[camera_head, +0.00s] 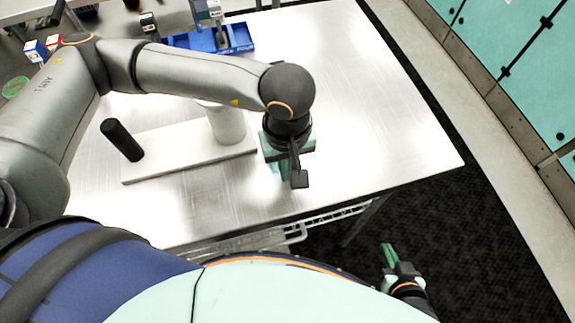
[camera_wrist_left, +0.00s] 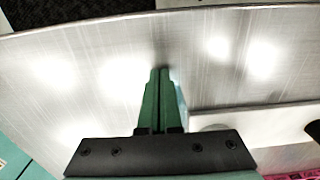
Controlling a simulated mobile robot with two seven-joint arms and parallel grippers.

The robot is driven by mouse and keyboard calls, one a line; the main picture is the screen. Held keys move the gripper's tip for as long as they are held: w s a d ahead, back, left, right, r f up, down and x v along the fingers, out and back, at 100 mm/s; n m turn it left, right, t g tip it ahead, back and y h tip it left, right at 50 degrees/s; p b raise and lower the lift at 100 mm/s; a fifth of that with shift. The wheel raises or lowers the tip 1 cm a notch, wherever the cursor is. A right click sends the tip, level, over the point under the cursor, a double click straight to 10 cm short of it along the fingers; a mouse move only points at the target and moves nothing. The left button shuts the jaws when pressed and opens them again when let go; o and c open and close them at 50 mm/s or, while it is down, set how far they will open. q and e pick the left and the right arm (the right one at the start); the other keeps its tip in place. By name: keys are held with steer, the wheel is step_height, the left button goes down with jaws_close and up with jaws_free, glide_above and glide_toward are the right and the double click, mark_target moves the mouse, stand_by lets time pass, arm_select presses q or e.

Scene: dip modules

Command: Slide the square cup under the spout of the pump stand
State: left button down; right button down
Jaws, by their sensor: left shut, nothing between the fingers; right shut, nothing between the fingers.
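The pump stand has a long white base (camera_head: 190,155) on the metal table, with a white cylinder (camera_head: 227,125) and a tilted-looking black cylinder (camera_head: 122,140). Its spout cannot be made out behind my arm. My left gripper (camera_head: 284,176) is shut just right of the base's right end, low over the table. In the left wrist view its green fingers (camera_wrist_left: 156,100) are together, with a pale blue sliver (camera_wrist_left: 181,105) at their right side. That may be the square cup, mostly hidden; whether they touch cannot be told. My right gripper (camera_head: 388,255) is shut and empty beyond the table's front edge.
The metal table (camera_head: 370,130) is clear to the right. A blue tray (camera_head: 240,38) stands at the back, with small boxes (camera_head: 36,50) at the back left. Teal cabinets (camera_head: 520,60) stand past the dark floor at right.

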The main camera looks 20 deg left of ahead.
arm_select(q)
steer(key=shift+w+a+f+b, duration=0.1)
steer(key=shift+w+b, duration=0.1)
steer(key=shift+b, duration=0.15)
steer(key=w+a+b, duration=0.1)
steer(key=w+b, duration=0.1)
steer(key=w+a+b, duration=0.1)
steer(key=w+b, duration=0.1)
steer(key=shift+a+f, duration=0.15)
steer(key=shift+a, duration=0.2)
steer(key=shift+w+a+b, duration=0.2)
steer(key=shift+w+b, duration=0.05)
steer(key=shift+b, duration=0.05)
steer(key=shift+w+a+r, duration=0.1)
steer(key=shift+w+r, duration=0.05)
steer(key=shift+r, duration=0.15)
